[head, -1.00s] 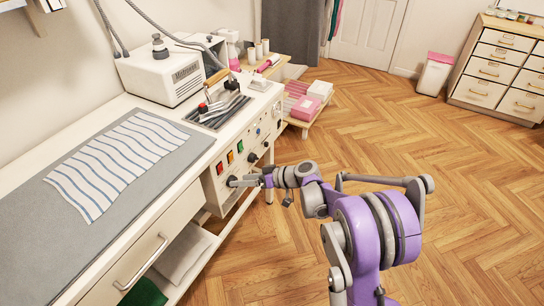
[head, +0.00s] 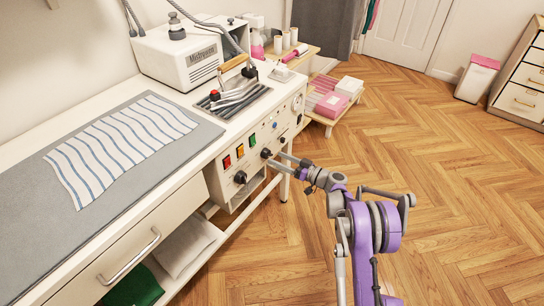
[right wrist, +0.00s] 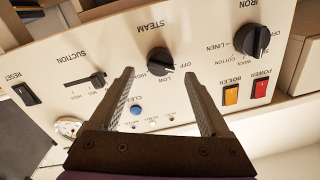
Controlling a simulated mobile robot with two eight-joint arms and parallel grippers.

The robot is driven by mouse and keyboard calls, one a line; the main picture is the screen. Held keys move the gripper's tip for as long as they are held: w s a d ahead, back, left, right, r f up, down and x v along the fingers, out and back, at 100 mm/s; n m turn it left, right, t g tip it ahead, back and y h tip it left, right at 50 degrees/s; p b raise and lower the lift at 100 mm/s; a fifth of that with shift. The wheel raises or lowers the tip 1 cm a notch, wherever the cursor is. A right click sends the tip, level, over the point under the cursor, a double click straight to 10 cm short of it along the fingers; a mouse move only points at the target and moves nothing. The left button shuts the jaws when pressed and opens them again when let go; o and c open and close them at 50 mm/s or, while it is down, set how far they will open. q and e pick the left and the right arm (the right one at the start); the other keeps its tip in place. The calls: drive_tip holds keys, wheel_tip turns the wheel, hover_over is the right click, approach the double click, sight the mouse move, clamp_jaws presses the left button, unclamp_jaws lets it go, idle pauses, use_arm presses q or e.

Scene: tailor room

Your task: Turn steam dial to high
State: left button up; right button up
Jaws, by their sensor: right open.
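The steam dial (right wrist: 158,60) is a black knob under the word STEAM on the cream panel, inverted in the right wrist view. OFF, LOW and HIGH are printed around it; its pointer seems to face OFF, though this is hard to read. It also shows in the head view (head: 266,153). My right gripper (right wrist: 160,76) is open, one finger on each side of the dial in that view; I cannot tell whether they touch it. In the head view my right gripper (head: 280,160) reaches the panel from the right. My left gripper is not in view.
The iron dial (right wrist: 253,39) sits beside the steam dial, with the red power switch (right wrist: 261,89) and amber boiler switch (right wrist: 231,94) nearby. A suction slider (right wrist: 94,80) is on the other side. The iron (head: 232,88) rests on the table above. Floor to the right is clear.

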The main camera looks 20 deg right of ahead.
sight(271, 155)
drive_tip(key=shift+x, duration=1.95)
clamp_jaws()
